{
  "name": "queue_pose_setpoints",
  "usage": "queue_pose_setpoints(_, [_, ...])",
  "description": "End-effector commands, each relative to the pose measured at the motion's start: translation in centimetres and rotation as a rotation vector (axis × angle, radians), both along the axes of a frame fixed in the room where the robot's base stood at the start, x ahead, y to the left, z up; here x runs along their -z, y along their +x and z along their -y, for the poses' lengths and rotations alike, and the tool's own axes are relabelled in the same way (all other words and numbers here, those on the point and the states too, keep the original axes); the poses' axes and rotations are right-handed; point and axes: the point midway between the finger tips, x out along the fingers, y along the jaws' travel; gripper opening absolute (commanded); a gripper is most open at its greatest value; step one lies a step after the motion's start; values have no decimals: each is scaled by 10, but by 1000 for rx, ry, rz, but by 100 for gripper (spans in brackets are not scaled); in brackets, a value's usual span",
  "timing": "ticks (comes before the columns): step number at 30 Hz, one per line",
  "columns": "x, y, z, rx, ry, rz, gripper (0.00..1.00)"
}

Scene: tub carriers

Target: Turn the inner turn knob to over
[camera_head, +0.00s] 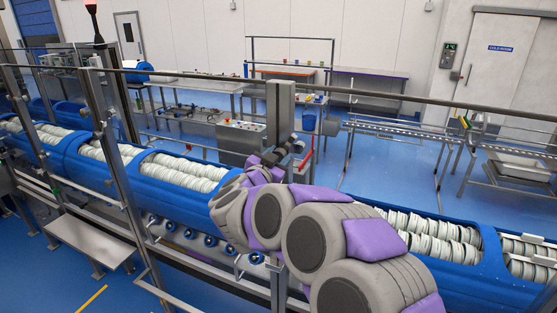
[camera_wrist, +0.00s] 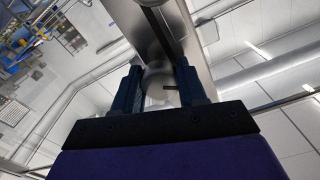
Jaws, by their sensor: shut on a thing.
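The turn knob (camera_wrist: 157,82) is a round light-grey piece with a small dark mark on its side, seen in the wrist view in front of a steel post. My gripper (camera_wrist: 160,76) has its two dark-blue fingers on either side of the knob and is shut on it. In the head view my gripper (camera_head: 279,164) is at the steel post (camera_head: 280,112), largely behind my own arm. The knob itself is hidden there. Its setting and any labels cannot be read.
A blue conveyor (camera_head: 180,188) carrying rows of pale discs runs behind and beside my arm. A metal rail (camera_head: 400,98) crosses above it. A red lever-like part (camera_head: 306,158) stands just right of the post. Steel tables and blue floor (camera_head: 395,165) lie beyond.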

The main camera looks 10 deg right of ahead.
Motion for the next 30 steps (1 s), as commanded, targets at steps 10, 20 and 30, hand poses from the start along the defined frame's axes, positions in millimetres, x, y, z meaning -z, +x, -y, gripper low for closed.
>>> queue_pose_setpoints(10, [6, 0, -1, -1, 279, 181, 11])
queue_pose_setpoints(20, [8, 1, -2, -1, 534, 351, 11])
queue_pose_setpoints(30, [6, 1, -2, 1, 740, 490, 11])
